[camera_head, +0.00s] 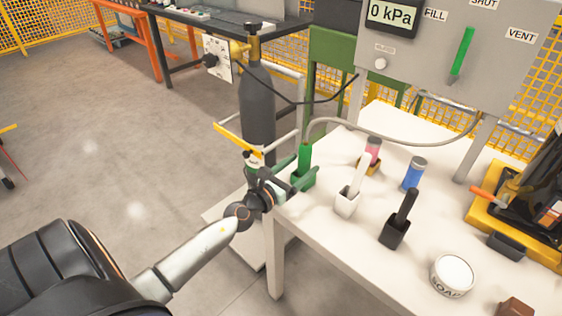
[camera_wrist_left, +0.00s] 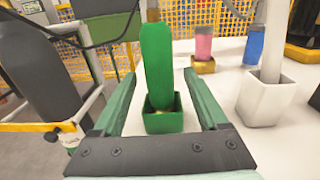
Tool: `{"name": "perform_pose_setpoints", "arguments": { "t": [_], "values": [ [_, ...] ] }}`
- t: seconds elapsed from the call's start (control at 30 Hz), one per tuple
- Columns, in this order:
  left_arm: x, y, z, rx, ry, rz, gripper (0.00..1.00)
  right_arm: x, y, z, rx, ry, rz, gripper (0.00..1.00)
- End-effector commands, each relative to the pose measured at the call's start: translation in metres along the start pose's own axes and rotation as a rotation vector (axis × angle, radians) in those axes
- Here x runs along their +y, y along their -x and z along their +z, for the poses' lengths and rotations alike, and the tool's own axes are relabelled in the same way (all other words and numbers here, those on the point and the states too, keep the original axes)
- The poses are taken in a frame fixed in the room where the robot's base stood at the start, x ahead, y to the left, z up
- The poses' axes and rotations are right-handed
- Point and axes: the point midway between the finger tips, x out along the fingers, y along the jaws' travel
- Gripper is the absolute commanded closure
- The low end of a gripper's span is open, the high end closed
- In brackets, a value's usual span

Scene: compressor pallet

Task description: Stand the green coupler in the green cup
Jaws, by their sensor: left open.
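The green coupler (camera_head: 305,157) stands upright in the green cup (camera_head: 302,178) at the left edge of the white table. In the left wrist view the coupler (camera_wrist_left: 157,65) rises from the cup (camera_wrist_left: 163,118), leaning very slightly. My left gripper (camera_head: 305,176) is at the cup. Its two green fingers (camera_wrist_left: 160,85) are apart, one on each side of the coupler, with visible gaps. The gripper looks open and empty. The coupler's lower end is hidden inside the cup. My right gripper is not in view.
A white cup with a white coupler (camera_head: 348,201) and a black cup (camera_head: 395,233) stand to the right. Behind are a pink item in a yellow cup (camera_head: 370,168) and a blue container (camera_head: 414,174). A dark gas cylinder (camera_head: 257,105) stands left of the table. A soap tub (camera_head: 452,274) is in front.

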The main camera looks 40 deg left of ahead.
Motion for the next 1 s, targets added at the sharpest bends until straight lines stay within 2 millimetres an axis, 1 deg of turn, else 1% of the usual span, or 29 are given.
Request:
{"name": "perform_pose_setpoints", "arguments": {
  "t": [0.03,0.3,0.5,0.6,0.73,1.0],
  "values": [
    [0.000,0.009,-0.001,0.003,-0.001,-0.001,0.24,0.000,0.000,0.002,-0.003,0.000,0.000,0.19],
    [0.000,0.058,-0.003,0.002,-0.001,-0.001,0.24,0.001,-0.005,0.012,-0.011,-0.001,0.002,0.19],
    [0.000,0.089,-0.002,0.001,-0.002,-0.001,0.24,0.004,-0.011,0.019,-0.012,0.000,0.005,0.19],
    [0.000,0.099,-0.002,0.000,0.000,0.000,0.24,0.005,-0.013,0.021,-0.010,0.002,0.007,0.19],
    [0.000,0.108,-0.001,-0.001,0.000,0.001,0.24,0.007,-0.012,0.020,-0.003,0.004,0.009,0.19],
    [0.000,0.111,0.002,-0.003,0.000,0.001,0.24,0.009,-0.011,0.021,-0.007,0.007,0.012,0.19]
  ]
}}
